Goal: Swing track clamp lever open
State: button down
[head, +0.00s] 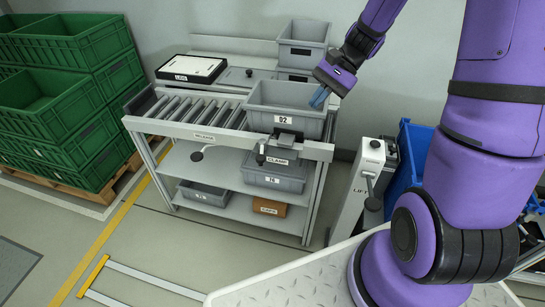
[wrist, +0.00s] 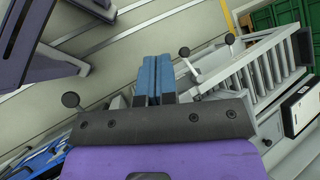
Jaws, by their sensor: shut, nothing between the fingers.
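In the wrist view a black knob (wrist: 184,52), apparently this lever's, lies just right of the fingertips. My gripper (head: 319,97) has blue fingers, shut and empty, over the right side of that bin, above and right of the lever. The closed fingers also show in the wrist view (wrist: 153,62).
A second knobbed lever (head: 198,155) hangs left along the roller track (head: 195,108). A LIFT post (head: 362,190) with its own lever stands right of the rack. Grey bins sit behind and on shelves below. Green crates (head: 65,95) stand left. Floor before the rack is clear.

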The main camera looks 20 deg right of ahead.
aim_at(262, 152)
jog(key=w+d+f+m+t+y, duration=0.1)
jog(key=f+m, duration=0.3)
jog(key=f, duration=0.4)
jog(key=w+d+f+m+t+y, duration=0.2)
jog(key=f+m+t+y, duration=0.1)
jog(key=f, duration=0.5)
jog(key=w+d+f+m+t+y, duration=0.2)
jog(key=f+m, duration=0.3)
jog(key=f, duration=0.3)
jog(key=shift+w+f+t+y, duration=0.2)
jog(key=shift+t+y, duration=0.3)
jog(key=x, duration=1.3)
jog(key=shift+a, duration=0.35)
jog(key=shift+w+a+f, duration=0.1)
